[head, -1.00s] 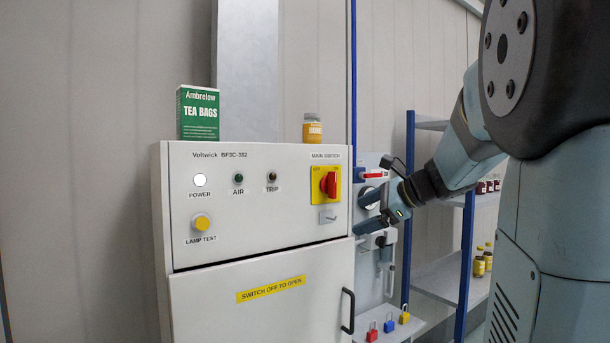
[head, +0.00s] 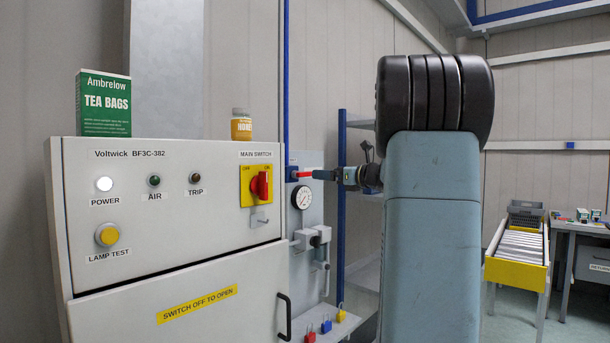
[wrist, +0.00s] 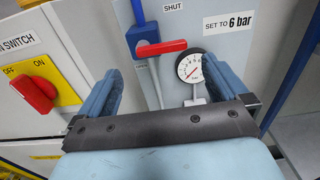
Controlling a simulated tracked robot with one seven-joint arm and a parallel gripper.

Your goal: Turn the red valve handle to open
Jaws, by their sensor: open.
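The red valve handle (wrist: 165,47) shows in the wrist view as a level bar pointing right from a blue valve body (wrist: 143,36) on a vertical pipe. A "SHUT" label (wrist: 173,6) sits above it. In the head view the red handle (head: 303,174) is at the panel's upper part. My gripper (wrist: 163,84) is open in the wrist view, one finger to each side, with the handle seen in the gap beyond the fingertips. In the head view my gripper (head: 322,174) is level with the handle and close to its right end; I cannot tell if they touch.
A pressure gauge (wrist: 190,67) is just below right of the handle. The grey cabinet with its red main switch (head: 260,185) stands to the left. A black-handled fitting (head: 318,236) and several padlocks (head: 326,326) are lower down. A blue post (head: 341,200) is behind.

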